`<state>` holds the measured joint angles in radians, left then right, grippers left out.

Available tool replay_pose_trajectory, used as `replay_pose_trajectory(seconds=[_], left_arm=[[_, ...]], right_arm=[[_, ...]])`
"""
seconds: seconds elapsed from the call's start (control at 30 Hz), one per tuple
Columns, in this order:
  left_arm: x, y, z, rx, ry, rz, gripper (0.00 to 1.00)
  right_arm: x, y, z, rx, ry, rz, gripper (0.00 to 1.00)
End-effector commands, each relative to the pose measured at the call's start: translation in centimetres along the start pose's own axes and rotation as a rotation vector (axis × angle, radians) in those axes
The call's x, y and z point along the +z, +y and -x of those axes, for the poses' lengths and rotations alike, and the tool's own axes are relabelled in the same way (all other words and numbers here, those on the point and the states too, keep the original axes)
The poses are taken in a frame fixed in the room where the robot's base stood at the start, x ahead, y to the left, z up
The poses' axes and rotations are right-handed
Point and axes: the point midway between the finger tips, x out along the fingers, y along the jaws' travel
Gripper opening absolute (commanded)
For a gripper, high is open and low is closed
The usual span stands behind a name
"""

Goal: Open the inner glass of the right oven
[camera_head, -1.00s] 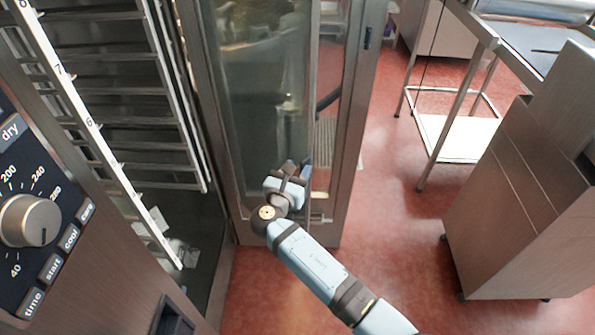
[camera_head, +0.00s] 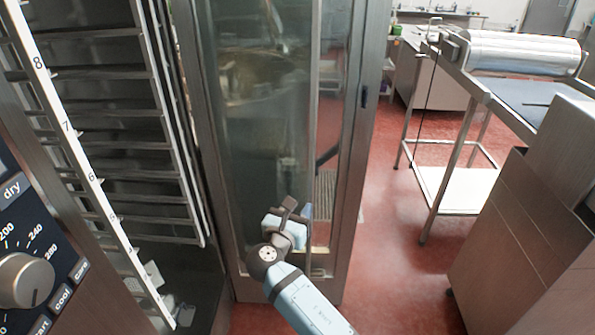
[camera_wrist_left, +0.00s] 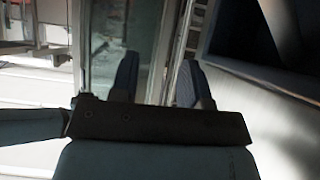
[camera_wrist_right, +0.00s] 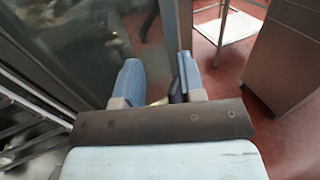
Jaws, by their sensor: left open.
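The oven stands open at the left, with its rack cavity (camera_head: 115,150) showing. Its door (camera_head: 355,150) is swung out, and the inner glass (camera_head: 255,110) lies in a metal frame on the near face. My right gripper (camera_head: 290,212) is at the lower right part of the glass; in the right wrist view (camera_wrist_right: 160,80) its two blue fingers are apart, near the metal edge of the glass. Whether they touch it I cannot tell. My left gripper (camera_wrist_left: 157,80) shows only in its wrist view, its fingers apart before a glass panel (camera_wrist_left: 120,30).
A control panel with a knob (camera_head: 25,280) is close at the lower left. A steel cabinet (camera_head: 530,230) stands at the right, and a steel table (camera_head: 470,85) with a lower shelf behind it. Red floor (camera_head: 400,250) lies clear between door and cabinet.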

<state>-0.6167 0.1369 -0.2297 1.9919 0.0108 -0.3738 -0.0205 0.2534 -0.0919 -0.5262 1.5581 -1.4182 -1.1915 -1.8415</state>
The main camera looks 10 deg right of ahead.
Motion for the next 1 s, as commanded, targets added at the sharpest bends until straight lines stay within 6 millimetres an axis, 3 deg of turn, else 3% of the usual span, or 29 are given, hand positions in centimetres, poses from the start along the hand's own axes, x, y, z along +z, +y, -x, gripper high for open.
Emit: replay_pose_trajectory(seconds=[0.3,0.5,0.7,0.97,1.0], left_arm=[[0.3,0.2,-0.2,0.004,-0.001,0.000,0.43],[0.4,0.2,-0.3,0.005,-0.001,0.000,0.43],[0.4,0.2,-0.3,0.005,-0.001,-0.001,0.43],[0.4,0.2,-0.3,0.005,-0.001,-0.001,0.43],[0.4,0.2,-0.3,0.005,-0.001,-0.001,0.43]], right_arm=[[8.0,0.0,0.0,0.000,-0.001,-0.007,0.36],[11.6,0.1,0.0,0.001,-0.001,-0.004,0.36],[13.1,0.1,0.0,0.000,0.000,-0.001,0.36],[13.2,0.1,0.0,0.001,0.001,0.000,0.36],[13.2,0.1,0.0,0.001,0.001,-0.001,0.32]])
